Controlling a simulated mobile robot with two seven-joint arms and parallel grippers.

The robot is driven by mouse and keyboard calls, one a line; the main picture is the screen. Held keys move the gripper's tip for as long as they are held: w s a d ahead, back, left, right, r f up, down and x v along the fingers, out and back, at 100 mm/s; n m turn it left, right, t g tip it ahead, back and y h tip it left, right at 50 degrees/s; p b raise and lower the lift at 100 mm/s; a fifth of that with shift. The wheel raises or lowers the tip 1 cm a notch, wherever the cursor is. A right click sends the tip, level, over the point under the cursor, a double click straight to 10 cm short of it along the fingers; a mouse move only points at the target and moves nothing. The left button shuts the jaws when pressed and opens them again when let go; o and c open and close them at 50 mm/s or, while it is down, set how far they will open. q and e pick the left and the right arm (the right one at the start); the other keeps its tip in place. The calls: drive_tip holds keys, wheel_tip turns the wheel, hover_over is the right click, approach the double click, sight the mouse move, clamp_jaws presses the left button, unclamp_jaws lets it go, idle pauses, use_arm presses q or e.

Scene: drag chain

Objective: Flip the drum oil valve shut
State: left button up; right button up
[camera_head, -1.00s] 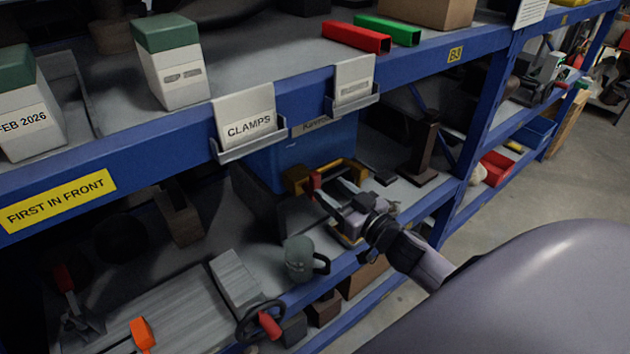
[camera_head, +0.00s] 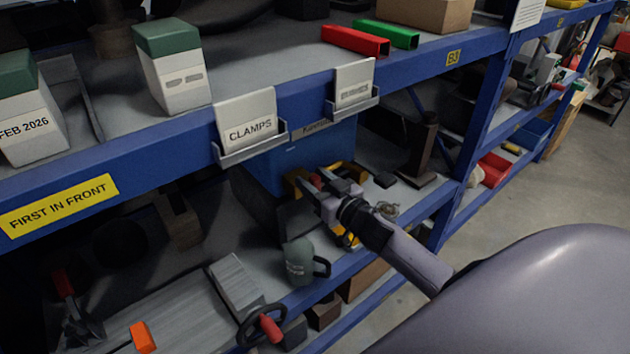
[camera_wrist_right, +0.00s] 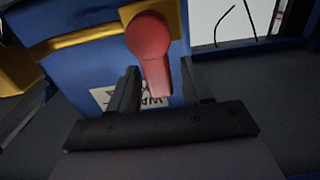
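The blue oil container (camera_head: 290,163) stands on the middle shelf beneath the card holders, with yellow bracket parts at its front. In the right wrist view its blue face (camera_wrist_right: 82,62) shows, with a white label (camera_wrist_right: 104,96) partly hidden. The red valve lever (camera_wrist_right: 148,40) has a rounded end at the top and narrows downward. My right gripper (camera_wrist_right: 158,80) is open, its dark fingers on either side of the lever's lower part, with gaps visible on both sides. In the head view my right gripper (camera_head: 312,184) is at the container's front, hiding much of the valve. My left gripper is out of view.
A dark green mug (camera_head: 300,262) stands just below my right forearm. A handwheel with a red grip (camera_head: 268,328) is at the shelf's front. The blue upper shelf beam (camera_head: 420,68) and the clamps card holder (camera_head: 248,130) overhang the container. Open floor (camera_head: 590,170) lies to the right.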

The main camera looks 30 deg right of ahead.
clamp_jaws()
drive_tip(key=shift+a+n, duration=0.1)
drive_tip(key=shift+n, duration=0.2)
drive_tip(key=shift+a+f+n, duration=0.1)
drive_tip(key=shift+a+n, duration=0.45)
drive_tip(key=shift+n, duration=0.65)
drive_tip(key=shift+s+a+f+n+b, duration=0.1)
drive_tip(key=shift+a+f+n+b, duration=0.55)
drive_tip(key=shift+n, duration=1.85)
drive_tip(key=shift+s+a+f+n+b, duration=0.1)
drive_tip(key=shift+a+f+n+b, duration=0.6)
drive_tip(key=shift+n, duration=1.8)
drive_tip(key=shift+a+f+n+b, duration=0.35)
drive_tip(key=shift+f+n+b, duration=0.6)
drive_tip(key=shift+n, duration=1.55)
drive_tip(key=shift+o, duration=0.9)
unclamp_jaws()
